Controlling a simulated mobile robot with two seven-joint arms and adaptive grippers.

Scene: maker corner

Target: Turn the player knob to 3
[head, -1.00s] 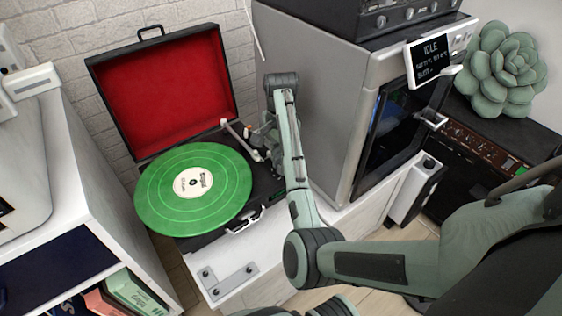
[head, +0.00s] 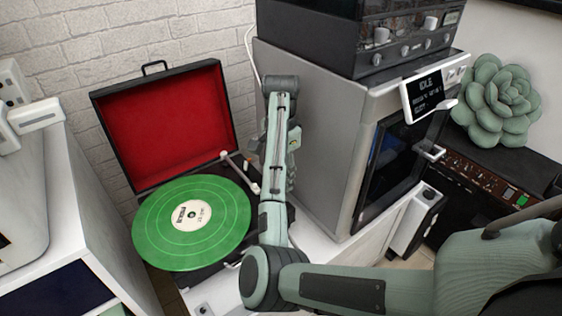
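The record player (head: 163,130) stands open on a white cabinet, with a red-lined lid and a green record (head: 192,222) on the platter. Its white tonearm (head: 240,172) lies at the record's right side. My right arm crosses the player's right edge. My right gripper (head: 292,170) hangs beyond the forearm and is mostly hidden by it, between the player and the grey printer-like cabinet. Its fingertips cannot be made out. The player knob and its setting cannot be made out; my arm covers the deck's right side. My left gripper is out of view.
A tall grey machine (head: 310,120) with an IDLE display (head: 426,95) stands close on the right, with a black unit (head: 365,35) on top. A green succulent-shaped object (head: 500,100) sits farther right. A white cabinet (head: 75,200) stands at the left.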

